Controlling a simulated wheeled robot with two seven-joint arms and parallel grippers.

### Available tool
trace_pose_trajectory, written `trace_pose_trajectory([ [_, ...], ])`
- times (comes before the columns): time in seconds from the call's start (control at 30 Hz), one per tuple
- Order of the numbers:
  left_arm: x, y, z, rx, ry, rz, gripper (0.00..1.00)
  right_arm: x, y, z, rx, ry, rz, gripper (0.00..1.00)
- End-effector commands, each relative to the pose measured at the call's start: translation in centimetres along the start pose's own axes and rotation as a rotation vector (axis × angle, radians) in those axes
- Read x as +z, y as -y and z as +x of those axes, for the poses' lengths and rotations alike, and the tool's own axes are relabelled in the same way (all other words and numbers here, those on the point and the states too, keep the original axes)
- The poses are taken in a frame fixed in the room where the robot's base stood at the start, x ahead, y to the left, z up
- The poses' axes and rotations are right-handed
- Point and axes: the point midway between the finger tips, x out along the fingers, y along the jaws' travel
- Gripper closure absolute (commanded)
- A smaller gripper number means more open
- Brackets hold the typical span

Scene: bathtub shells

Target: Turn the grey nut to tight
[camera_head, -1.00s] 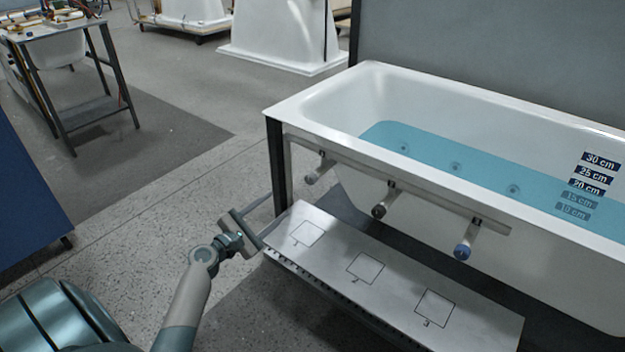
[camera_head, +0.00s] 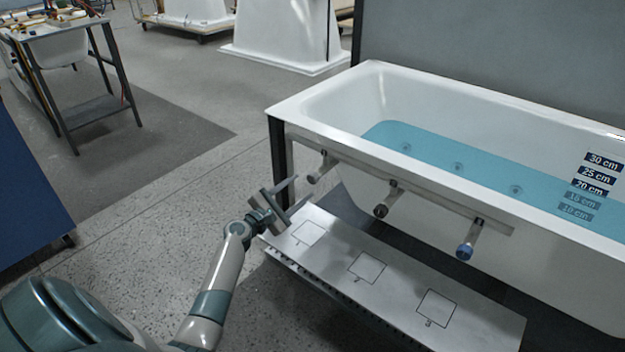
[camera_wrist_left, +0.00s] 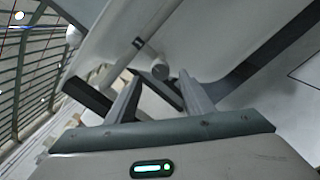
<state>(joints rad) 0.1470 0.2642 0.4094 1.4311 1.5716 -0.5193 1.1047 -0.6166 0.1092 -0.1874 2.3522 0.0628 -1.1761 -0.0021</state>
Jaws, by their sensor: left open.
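Three short pipes with end nuts stick out from a rail on the bathtub's near side. The leftmost nut (camera_head: 313,178) is light grey, the middle nut (camera_head: 381,210) is darker grey-brown, and the right nut (camera_head: 464,252) is blue. My left gripper (camera_head: 297,190) is open and empty, just left of and slightly below the leftmost grey nut, apart from it. In the left wrist view a grey nut (camera_wrist_left: 160,71) shows beyond and between the open fingers (camera_wrist_left: 160,78). My right gripper is not in view.
The white bathtub (camera_head: 300,100) holds blue water. Below the pipes lies a pale metal platform (camera_head: 335,245) with several marked squares. A bench (camera_head: 95,110) stands at the far left and a blue panel (camera_head: 25,205) at the left edge. The floor between is clear.

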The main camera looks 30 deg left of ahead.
Motion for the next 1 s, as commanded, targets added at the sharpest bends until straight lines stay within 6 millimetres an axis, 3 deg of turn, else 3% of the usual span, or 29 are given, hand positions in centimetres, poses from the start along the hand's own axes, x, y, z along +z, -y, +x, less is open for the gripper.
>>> trace_pose_trajectory([
  [0.2,0.0,0.0,3.9,0.000,0.002,-0.001,0.52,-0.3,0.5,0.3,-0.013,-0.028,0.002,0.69],
  [0.4,0.0,0.0,6.2,0.000,0.001,0.000,0.52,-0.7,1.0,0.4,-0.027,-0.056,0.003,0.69],
  [0.87,0.0,0.0,7.2,-0.001,0.000,0.001,0.52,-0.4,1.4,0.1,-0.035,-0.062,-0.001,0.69],
  [0.9,0.0,0.0,7.2,-0.001,0.000,0.001,0.55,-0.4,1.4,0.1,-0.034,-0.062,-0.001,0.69],
  [1.0,0.0,0.0,7.2,-0.001,0.000,0.001,0.79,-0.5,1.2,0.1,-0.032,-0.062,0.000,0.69],
])
